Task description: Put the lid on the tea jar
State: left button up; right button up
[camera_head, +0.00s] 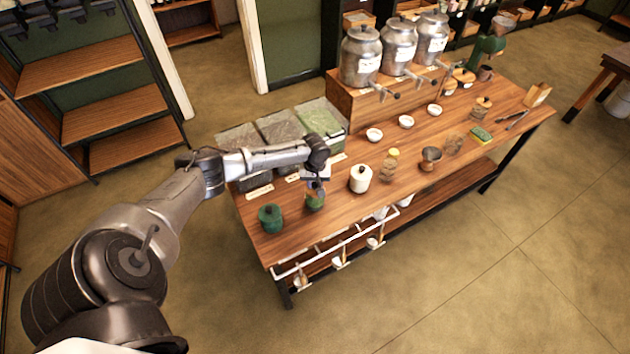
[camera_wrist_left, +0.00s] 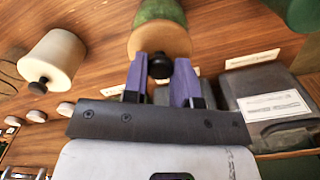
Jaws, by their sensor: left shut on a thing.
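A green tea jar (camera_head: 316,202) stands near the front left edge of the wooden table, directly under my left gripper (camera_head: 316,186). In the left wrist view, a pale wooden lid (camera_wrist_left: 158,38) with a black knob (camera_wrist_left: 160,66) lines up with the mouth of the green jar (camera_wrist_left: 158,10). My left gripper (camera_wrist_left: 160,78) has its purple fingers on both sides of the knob and is shut on it. I cannot tell whether the lid sits fully on the rim or is slightly above it. My right gripper is not in view.
A second green jar (camera_head: 270,218) stands left of the gripper, and a white jar (camera_head: 360,179) with a black knob stands right. Bins (camera_head: 280,128) lie behind. A white rail (camera_head: 330,248) with hanging scoops runs along the front edge. Metal urns (camera_head: 360,55) stand on a raised box.

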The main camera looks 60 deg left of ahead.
pick_arm(q)
jog(key=o, duration=1.2)
jog(key=shift+r, duration=0.1)
jog(key=shift+r, duration=0.1)
notch_tip(320, 180, up, 5)
jog(key=p, duration=0.6)
jog(key=shift+r, duration=0.1)
jog(key=shift+c, duration=0.3)
